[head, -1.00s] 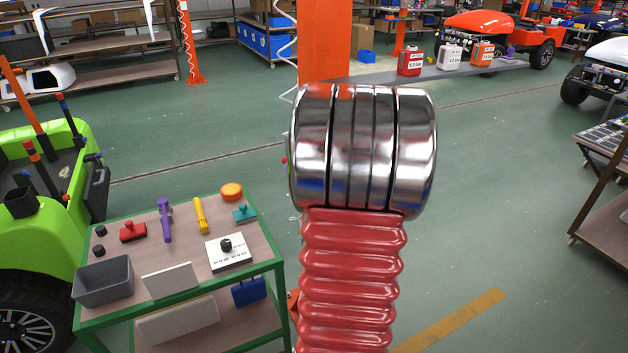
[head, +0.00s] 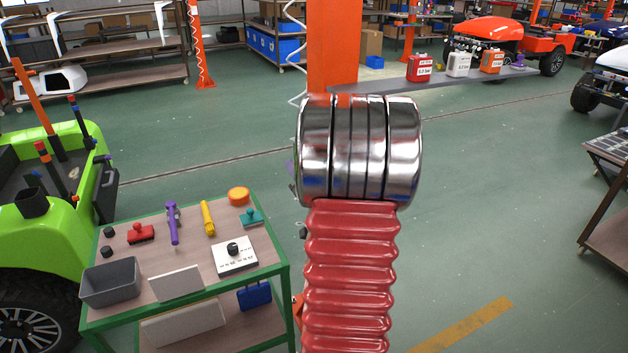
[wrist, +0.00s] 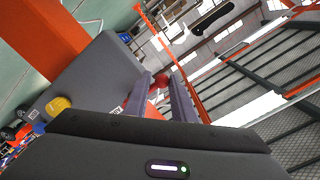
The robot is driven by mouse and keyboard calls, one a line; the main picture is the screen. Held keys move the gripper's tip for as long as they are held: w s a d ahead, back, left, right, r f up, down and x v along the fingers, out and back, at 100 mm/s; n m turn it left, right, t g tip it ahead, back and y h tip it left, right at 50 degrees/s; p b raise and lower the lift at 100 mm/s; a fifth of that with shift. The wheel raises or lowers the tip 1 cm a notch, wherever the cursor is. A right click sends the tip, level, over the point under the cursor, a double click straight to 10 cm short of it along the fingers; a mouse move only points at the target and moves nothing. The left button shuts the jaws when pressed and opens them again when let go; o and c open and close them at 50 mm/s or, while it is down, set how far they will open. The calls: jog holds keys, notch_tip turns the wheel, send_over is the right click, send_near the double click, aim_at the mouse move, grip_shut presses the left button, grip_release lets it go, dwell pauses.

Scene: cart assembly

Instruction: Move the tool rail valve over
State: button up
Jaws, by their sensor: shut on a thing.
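In the wrist view my gripper (wrist: 163,88) is shut, its two purple-grey fingers on either side of a small red rounded part (wrist: 159,79). This part may be the valve; its full shape is hidden by the fingers. In the head view my own red and chrome arm hides most of the gripper; only a sliver of purple shows at its left edge. A similar red knobbed piece (head: 140,233) and a teal one (head: 251,217) lie on the green-framed cart (head: 188,301). The rail cannot be clearly made out.
The cart also holds a grey bin (head: 110,282), a purple tool (head: 172,223), a yellow tool (head: 208,218) and an orange disc (head: 238,196). A green vehicle (head: 40,245) stands left. An orange post (head: 334,45) rises behind my arm. Floor to the right is open.

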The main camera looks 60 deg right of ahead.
jog(key=shift+s+d+f, duration=0.1)
jog(key=shift+d+f, duration=0.05)
jog(key=shift+f, duration=0.75)
jog(key=shift+c, duration=0.6)
jog(key=shift+f, duration=0.1)
jog(key=shift+s+d+f, duration=0.25)
jog(key=shift+d+f, duration=0.15)
jog(key=shift+f, duration=0.3)
jog(key=shift+c, duration=0.2)
jog(key=shift+f, duration=0.35)
jog(key=shift+s+d+f, duration=0.4)
jog(key=shift+d+f, duration=0.25)
jog(key=shift+f, duration=0.1)
jog(key=shift+d, duration=0.1)
